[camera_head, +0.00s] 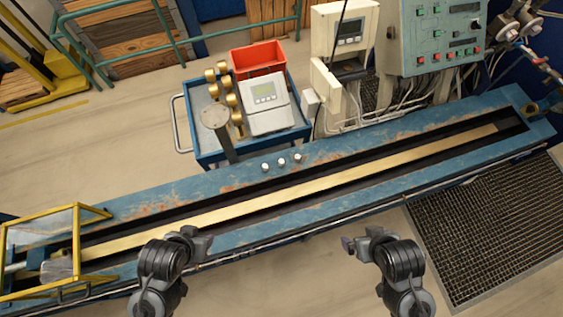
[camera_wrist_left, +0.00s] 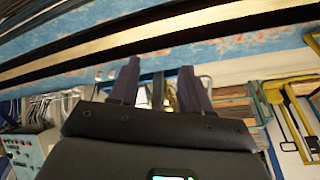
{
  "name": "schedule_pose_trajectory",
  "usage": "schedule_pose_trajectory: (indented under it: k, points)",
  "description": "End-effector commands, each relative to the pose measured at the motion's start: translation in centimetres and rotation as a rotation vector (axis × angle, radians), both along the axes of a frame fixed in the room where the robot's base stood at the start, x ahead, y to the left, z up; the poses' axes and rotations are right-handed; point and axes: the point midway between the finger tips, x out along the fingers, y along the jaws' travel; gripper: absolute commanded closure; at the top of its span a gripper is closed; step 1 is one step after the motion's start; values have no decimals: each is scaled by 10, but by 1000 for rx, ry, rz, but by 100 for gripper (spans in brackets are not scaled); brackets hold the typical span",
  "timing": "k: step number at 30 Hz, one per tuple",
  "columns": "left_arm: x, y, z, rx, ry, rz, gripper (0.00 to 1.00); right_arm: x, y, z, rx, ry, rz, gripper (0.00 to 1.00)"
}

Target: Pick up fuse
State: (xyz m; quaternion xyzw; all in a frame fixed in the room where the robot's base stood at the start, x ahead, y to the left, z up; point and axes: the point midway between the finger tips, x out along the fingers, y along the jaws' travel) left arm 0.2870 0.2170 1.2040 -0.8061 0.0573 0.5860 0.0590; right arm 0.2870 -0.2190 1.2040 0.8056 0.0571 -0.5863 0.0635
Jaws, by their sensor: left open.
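Three small white-topped pieces stand in a row on the blue bench's far rail in the head view: a left one (camera_head: 266,167), a middle one (camera_head: 282,162) and a right one (camera_head: 297,158). They are too small to tell whether one is the fuse. My left gripper (camera_head: 206,238) is over the bench's near edge, apart from the pieces. In the left wrist view its two fingers (camera_wrist_left: 160,85) are spread with nothing held between them. My right gripper (camera_head: 348,243) is in front of the bench, apart from the pieces; its jaw gap is not clear.
The long blue bench (camera_head: 365,200) crosses the view with a brass-coloured bar in its channel. Behind it stand a blue trolley (camera_head: 205,157) with a meter (camera_head: 268,108) and red bin (camera_head: 258,57), and a control panel (camera_head: 440,35). A yellow-framed guard (camera_head: 75,240) sits at left.

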Motion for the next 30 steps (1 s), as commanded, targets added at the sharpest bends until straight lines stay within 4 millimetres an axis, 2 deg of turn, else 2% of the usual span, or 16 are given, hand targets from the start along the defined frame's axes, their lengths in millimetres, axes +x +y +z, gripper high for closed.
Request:
schedule_pose_trajectory:
  k: [13, 14, 15, 24, 26, 30]
  points:
    - [0, 3, 0, 13, 0, -8, 52, 0, 1, 0, 2, 0, -1, 0]
    - [0, 3, 0, 13, 0, -8, 51, 0, 1, 0, 2, 0, -1, 0]
    - [0, 3, 0, 12, 0, -9, 45, 0, 1, 0, 3, 0, -2, 0]
    - [0, 0, 0, 0, 1, 5, 45, 0, 1, 0, 4, 0, -2, 0]
    - [3, 0, 0, -5, -15, 15, 45, 0, 1, 0, 4, 0, -2, 0]
    - [22, -6, 7, -29, -123, 15, 45, 0, 1, 0, 4, 0, -3, 0]
